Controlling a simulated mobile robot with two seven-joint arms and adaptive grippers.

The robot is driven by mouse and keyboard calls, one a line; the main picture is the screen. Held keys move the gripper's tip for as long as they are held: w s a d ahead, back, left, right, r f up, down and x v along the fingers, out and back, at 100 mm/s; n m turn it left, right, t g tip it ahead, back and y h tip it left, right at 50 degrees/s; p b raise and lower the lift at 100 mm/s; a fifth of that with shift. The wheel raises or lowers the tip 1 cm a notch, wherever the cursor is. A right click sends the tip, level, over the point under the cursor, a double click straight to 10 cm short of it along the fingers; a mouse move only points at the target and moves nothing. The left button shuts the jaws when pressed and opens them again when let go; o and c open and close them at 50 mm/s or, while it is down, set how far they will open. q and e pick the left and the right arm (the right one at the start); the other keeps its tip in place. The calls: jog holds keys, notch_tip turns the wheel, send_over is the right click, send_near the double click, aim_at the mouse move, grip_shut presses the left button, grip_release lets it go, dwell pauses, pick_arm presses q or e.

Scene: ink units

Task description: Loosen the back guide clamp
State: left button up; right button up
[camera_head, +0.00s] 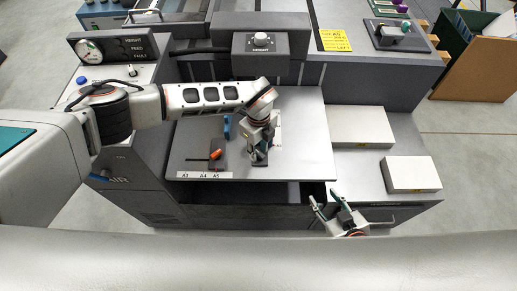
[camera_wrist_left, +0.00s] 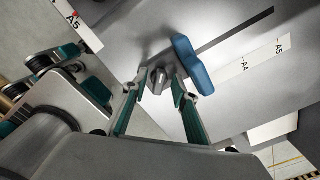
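My left gripper (camera_head: 260,158) points down over the right middle of the grey feed table (camera_head: 310,155). In the left wrist view, its two fingers (camera_wrist_left: 160,80) stand apart on either side of a small dark grey clamp piece (camera_wrist_left: 158,76). I cannot tell whether they touch it. A blue guide piece (camera_wrist_left: 191,64) sits just beyond the right finger. A slot (camera_wrist_left: 235,31) and an A4/A5 scale strip (camera_wrist_left: 255,60) lie beyond. In the head view the gripper hides most of this clamp. My right gripper (camera_head: 332,205) is open and empty at the front edge.
Another guide with an orange lever (camera_head: 215,155) stands left of my left gripper, with a blue piece (camera_head: 227,127) behind it. An A3/A4/A5 strip (camera_head: 204,176) marks the front edge. A knob housing (camera_head: 261,42) overhangs the back. Two pale blocks (camera_head: 348,126) (camera_head: 412,174) lie right.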

aim_at(259, 152)
pick_arm(q)
notch_tip(259, 152, up, 12)
dwell(0.6)
dwell(0.4)
